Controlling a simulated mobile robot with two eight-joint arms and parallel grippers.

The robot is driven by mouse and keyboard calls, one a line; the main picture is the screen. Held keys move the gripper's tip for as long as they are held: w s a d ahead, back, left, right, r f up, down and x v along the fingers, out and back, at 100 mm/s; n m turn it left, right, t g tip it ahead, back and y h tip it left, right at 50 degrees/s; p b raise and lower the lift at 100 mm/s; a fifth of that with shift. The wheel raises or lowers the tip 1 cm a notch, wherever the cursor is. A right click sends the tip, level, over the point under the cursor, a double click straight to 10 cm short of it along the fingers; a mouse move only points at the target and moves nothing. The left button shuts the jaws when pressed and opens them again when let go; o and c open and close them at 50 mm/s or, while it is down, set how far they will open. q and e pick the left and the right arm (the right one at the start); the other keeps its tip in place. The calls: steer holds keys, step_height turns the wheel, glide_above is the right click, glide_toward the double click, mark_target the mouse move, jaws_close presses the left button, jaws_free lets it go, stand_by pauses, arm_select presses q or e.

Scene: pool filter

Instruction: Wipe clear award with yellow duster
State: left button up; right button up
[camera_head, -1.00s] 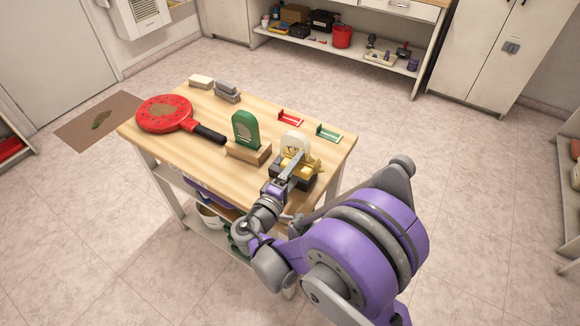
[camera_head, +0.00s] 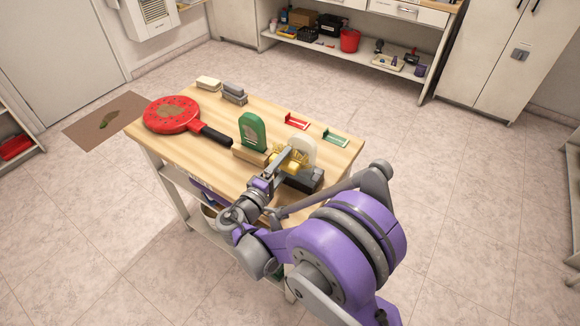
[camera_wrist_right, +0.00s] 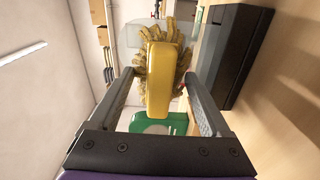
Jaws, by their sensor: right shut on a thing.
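The clear award (camera_head: 304,148) is a pale, rounded upright panel on a black base (camera_head: 307,181), near the table's right front corner. It also shows as a see-through panel (camera_wrist_right: 127,36) behind the duster in the right wrist view, with its dark base (camera_wrist_right: 228,55) at the right. My right gripper (camera_head: 280,162) is shut on the yellow duster (camera_head: 290,158), whose yellow handle (camera_wrist_right: 160,75) sits between the fingers. The duster's fringe is in front of the award's face and overlaps its left part; I cannot tell whether they touch. My left gripper is out of view.
A green award (camera_head: 253,131) on a wooden base stands close left of the duster. A red paddle (camera_head: 172,114), two brushes or blocks (camera_head: 234,93), a red holder (camera_head: 297,121) and a green holder (camera_head: 336,138) lie on the wooden table (camera_head: 200,160).

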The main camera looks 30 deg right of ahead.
steer(key=shift+w+a, duration=0.35)
steer(key=shift+w, duration=0.35)
steer(key=v, duration=0.8)
steer(key=shift+b, duration=0.3)
